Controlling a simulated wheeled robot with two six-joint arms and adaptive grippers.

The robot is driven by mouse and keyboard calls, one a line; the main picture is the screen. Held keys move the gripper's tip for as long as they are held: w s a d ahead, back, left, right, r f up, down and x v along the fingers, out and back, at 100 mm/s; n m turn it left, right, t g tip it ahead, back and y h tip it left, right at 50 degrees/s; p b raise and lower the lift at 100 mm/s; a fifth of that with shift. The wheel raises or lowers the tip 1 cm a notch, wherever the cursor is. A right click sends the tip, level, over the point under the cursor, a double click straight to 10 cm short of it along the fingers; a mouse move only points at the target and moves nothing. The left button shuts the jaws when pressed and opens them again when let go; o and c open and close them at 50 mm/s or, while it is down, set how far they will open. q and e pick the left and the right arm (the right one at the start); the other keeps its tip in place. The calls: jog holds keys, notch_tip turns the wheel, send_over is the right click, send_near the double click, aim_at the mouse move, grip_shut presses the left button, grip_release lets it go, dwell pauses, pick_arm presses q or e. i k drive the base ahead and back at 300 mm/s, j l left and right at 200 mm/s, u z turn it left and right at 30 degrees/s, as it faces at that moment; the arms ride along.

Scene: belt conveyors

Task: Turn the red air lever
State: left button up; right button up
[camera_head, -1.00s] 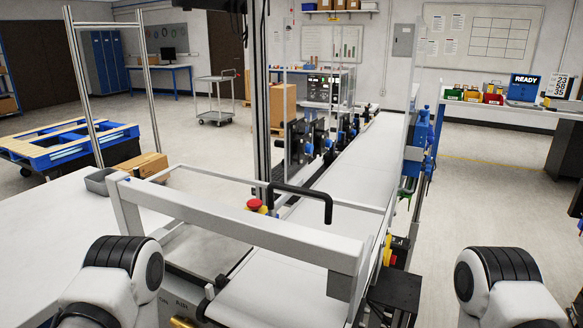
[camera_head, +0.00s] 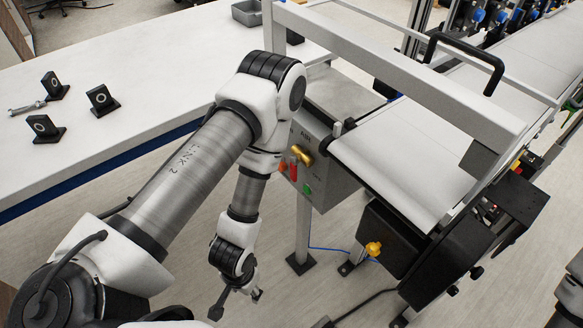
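The red lever (camera_head: 293,171) is on the front of a grey control box (camera_head: 326,185) under the near end of the conveyor. It is small and partly covered by my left arm, so its exact angle is hard to tell. A brass-coloured handle (camera_head: 302,155) sits just above it, below printed lettering, and a green button (camera_head: 307,189) sits below it. My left gripper (camera_head: 238,303) hangs below and left of the box, over the floor. Its fingers look spread and empty, well apart from the lever. My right gripper is out of view; only part of that arm shows at lower right.
A white table (camera_head: 150,60) with several black ring stands (camera_head: 103,99) is at left. The conveyor belt (camera_head: 400,150) and its white frame (camera_head: 420,75) fill the right. A yellow knob (camera_head: 373,248) sticks out of a black box. The floor below the control box is mostly open.

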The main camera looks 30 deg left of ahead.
aim_at(294, 160)
jog(key=l+u, duration=0.45)
jog(key=k+l+u, duration=0.15)
jog(key=l+u, duration=0.3)
jog(key=k+l+u, duration=0.15)
jog(key=l+u, duration=0.25)
jog(key=k+l+u, duration=0.25)
jog(key=u, duration=0.2)
jog(key=l, duration=0.1)
